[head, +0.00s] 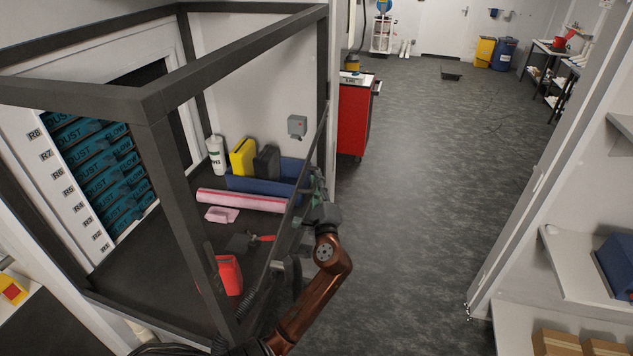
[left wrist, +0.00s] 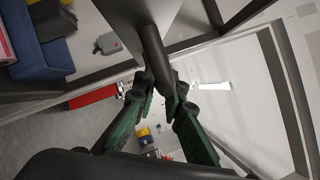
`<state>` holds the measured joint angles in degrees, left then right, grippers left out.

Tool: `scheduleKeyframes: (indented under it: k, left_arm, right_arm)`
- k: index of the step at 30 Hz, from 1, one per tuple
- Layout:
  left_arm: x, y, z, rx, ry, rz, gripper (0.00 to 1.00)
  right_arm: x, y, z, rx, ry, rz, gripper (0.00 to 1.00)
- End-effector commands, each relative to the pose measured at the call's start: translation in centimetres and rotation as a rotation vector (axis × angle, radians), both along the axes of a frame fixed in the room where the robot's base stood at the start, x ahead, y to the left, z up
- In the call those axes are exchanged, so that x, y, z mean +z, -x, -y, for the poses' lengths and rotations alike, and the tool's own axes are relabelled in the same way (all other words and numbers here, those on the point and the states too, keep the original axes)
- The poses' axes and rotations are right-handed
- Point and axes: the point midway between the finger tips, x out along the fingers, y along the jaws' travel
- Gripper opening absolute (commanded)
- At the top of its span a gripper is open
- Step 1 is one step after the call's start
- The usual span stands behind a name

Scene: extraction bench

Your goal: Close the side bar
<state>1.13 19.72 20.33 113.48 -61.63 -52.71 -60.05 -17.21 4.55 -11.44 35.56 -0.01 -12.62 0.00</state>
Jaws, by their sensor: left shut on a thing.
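The side bar (head: 290,215) is a thin dark bar on the right, open side of the extraction bench's dark frame (head: 166,110). It slants from the far right post down toward the near side. My left gripper (head: 314,190), with green fingers, is at the bar's upper part in the head view. In the left wrist view the dark round bar (left wrist: 155,55) runs in between the fingertips, and the left gripper (left wrist: 162,92) is shut on it. The exact contact is partly hidden. My right gripper is not in view.
On the bench stand a red container (head: 229,275), a pink-white roll (head: 240,201), a yellow canister (head: 243,157), a white bottle (head: 216,155) and a blue bin (head: 288,170). A red cabinet (head: 353,120) stands behind. The floor to the right (head: 430,200) is clear.

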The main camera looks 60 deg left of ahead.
Motion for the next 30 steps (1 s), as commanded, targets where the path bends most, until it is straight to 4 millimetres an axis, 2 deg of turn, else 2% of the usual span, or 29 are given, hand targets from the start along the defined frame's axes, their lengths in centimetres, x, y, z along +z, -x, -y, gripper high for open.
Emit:
scheduleKeyframes:
  k: [8, 11, 19, 24, 30]
  left_arm:
    - [-0.1, 0.1, -0.1, 0.0, 0.001, -0.002, 0.0]
    - [-0.2, 0.8, -0.9, -0.013, 0.0, -0.006, 0.0]
    - [-0.3, 4.2, -4.1, -0.096, 0.003, -0.006, 0.0]
    - [-0.2, 5.2, -4.8, -0.116, 0.004, -0.002, 0.0]
    - [-0.1, 5.4, -4.9, -0.113, 0.003, 0.0, 0.0]
  right_arm:
    - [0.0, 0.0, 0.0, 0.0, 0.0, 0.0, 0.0]
    - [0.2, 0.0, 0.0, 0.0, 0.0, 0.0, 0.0]
    - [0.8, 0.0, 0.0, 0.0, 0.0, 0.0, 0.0]
    - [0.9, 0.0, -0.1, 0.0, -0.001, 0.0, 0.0]
    - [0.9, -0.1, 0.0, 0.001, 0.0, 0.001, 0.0]
